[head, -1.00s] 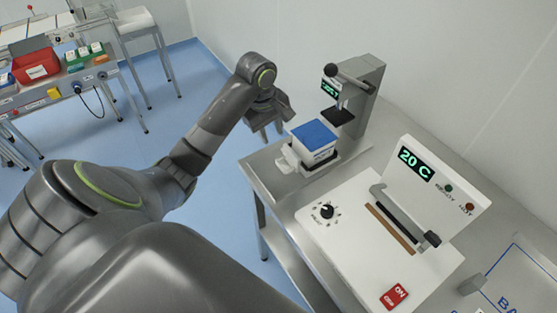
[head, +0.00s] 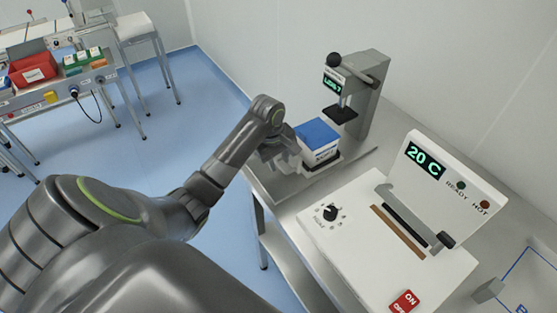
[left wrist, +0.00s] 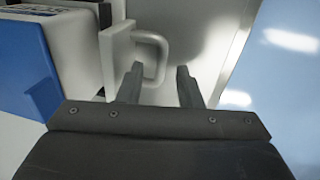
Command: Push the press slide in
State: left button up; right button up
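The press (head: 366,100) stands against the wall in the head view, with a black knob lever and a dark pressing head. Its slide (head: 322,164) sticks out in front of it, bearing a white box with a blue top (head: 317,133). My left gripper (head: 283,152) is at the slide's outer end and hides the handle there. In the left wrist view the gripper (left wrist: 160,78) is open, its two fingers apart. The slide's white handle (left wrist: 153,50) shows just ahead of and between the fingertips; I cannot tell whether they touch. My right gripper is out of view.
A white heat sealer (head: 390,220) with a "20 C" display stands on the steel table, right of the slide. Bare tabletop (head: 275,185) lies in front of the slide. A red bin (head: 35,72) is on a far bench.

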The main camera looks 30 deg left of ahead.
aim_at(303, 144)
pick_arm(q)
jog(key=shift+f, duration=0.2)
jog(key=shift+c, duration=0.2)
grip_shut()
jog(key=shift+w, duration=0.1)
jog(key=w+d, duration=0.1)
jog(key=w, duration=0.1)
jog(key=w+d, duration=0.1)
jog(key=w, duration=0.2)
jog(key=w+d, duration=0.1)
jog(key=w, duration=0.1)
jog(key=shift+w+d, duration=0.2)
jog(key=shift+w, duration=0.2)
jog(key=shift+w+r, duration=0.1)
jog(key=shift+r, duration=0.05)
